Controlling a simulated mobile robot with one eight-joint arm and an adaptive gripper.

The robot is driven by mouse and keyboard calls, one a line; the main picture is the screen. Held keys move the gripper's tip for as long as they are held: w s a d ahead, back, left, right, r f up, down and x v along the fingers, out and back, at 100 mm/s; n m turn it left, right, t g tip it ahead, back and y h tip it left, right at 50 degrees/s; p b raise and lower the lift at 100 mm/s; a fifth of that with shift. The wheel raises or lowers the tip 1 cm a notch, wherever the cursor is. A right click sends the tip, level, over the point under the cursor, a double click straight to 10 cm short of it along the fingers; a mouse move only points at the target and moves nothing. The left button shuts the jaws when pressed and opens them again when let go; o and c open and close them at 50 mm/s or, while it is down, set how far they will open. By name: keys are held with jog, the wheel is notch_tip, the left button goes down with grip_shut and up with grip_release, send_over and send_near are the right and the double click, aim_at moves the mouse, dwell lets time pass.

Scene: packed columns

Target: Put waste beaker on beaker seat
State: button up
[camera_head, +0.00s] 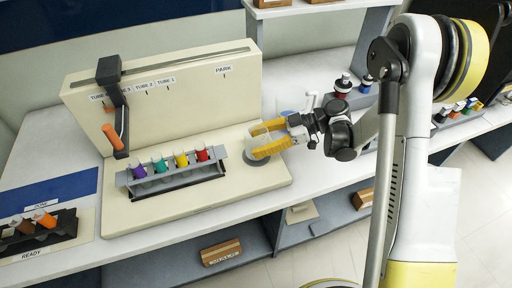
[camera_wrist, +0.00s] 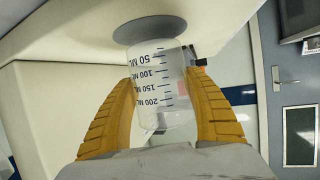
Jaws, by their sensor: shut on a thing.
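The waste beaker (camera_wrist: 164,88) is clear, with dark ML markings. In the wrist view it sits between the yellow fingers of my gripper (camera_wrist: 161,78), which is shut on it. The round grey beaker seat (camera_wrist: 150,27) lies just beyond the beaker's base end, and the beaker overlaps its near edge. I cannot tell whether they touch. In the head view my gripper (camera_head: 255,143) is over the right part of the cream base, with the grey seat (camera_head: 252,158) partly showing beside the fingers. The clear beaker is hard to make out there.
A rack with several coloured tubes (camera_head: 170,178) stands left of my gripper. A cream upright panel (camera_head: 165,95) is behind, carrying a dark arm with an orange tube (camera_head: 113,138). Several dark-capped bottles (camera_head: 342,86) stand behind my wrist. The base front right is clear.

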jog(key=shift+f, duration=0.7)
jog(key=shift+f, duration=0.15)
jog(key=o, duration=1.2)
